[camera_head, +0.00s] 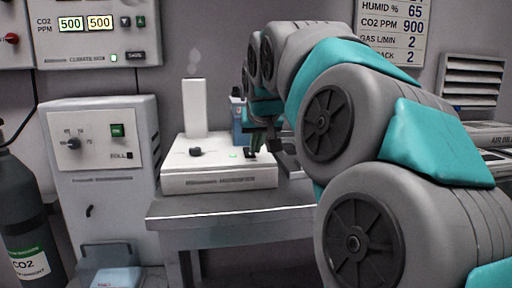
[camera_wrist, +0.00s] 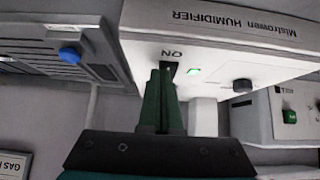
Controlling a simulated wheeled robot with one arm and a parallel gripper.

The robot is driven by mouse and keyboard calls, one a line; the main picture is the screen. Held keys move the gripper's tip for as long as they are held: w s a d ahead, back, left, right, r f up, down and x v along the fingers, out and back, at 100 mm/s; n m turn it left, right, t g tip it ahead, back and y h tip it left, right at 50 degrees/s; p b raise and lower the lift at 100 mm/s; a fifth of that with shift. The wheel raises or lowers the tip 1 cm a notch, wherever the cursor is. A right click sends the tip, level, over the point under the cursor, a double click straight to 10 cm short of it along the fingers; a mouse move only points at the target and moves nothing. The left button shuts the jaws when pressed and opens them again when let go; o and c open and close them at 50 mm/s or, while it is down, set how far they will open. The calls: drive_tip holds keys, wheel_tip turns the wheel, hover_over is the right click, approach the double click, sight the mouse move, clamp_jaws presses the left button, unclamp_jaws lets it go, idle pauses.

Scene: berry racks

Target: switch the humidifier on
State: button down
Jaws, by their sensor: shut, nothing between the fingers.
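The humidifier (camera_head: 220,182) is a white box on a grey table, with an upright white pipe (camera_head: 195,108) and faint mist above it. Its top carries a black knob (camera_head: 196,152), a lit green lamp (camera_head: 233,155) and a small black switch (camera_head: 251,154). In the wrist view the humidifier (camera_wrist: 215,50) appears upside down, with the switch (camera_wrist: 172,67) beside the "ON" label and the green lamp (camera_wrist: 194,71) lit. My gripper (camera_wrist: 165,70) is shut and empty, its tips at the switch; I cannot tell whether they touch. It also shows in the head view (camera_head: 258,150).
A white cabinet (camera_head: 105,185) with a dial and green button stands left of the table (camera_head: 230,215). A dark CO2 cylinder (camera_head: 22,215) stands farther left. A blue object (camera_head: 238,120) is behind the humidifier. A control panel (camera_head: 95,50) and setpoint sign (camera_head: 392,45) hang on the wall.

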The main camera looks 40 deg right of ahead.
drive_tip(key=shift+r, duration=0.6)
drive_tip(key=shift+r+p, duration=0.2)
drive_tip(key=shift+p, duration=0.1)
drive_tip(key=r+p, duration=0.1)
drive_tip(key=r, duration=0.1)
drive_tip(key=r+p, duration=0.1)
drive_tip(key=r, duration=0.1)
drive_tip(key=shift+s+a, duration=0.15)
drive_tip(key=shift+a, duration=0.05)
drive_tip(key=s+f+v, duration=0.1)
drive_tip(key=v, duration=0.8)
drive_tip(key=shift+s+a+b, duration=0.4)
drive_tip(key=shift+s+b, duration=0.05)
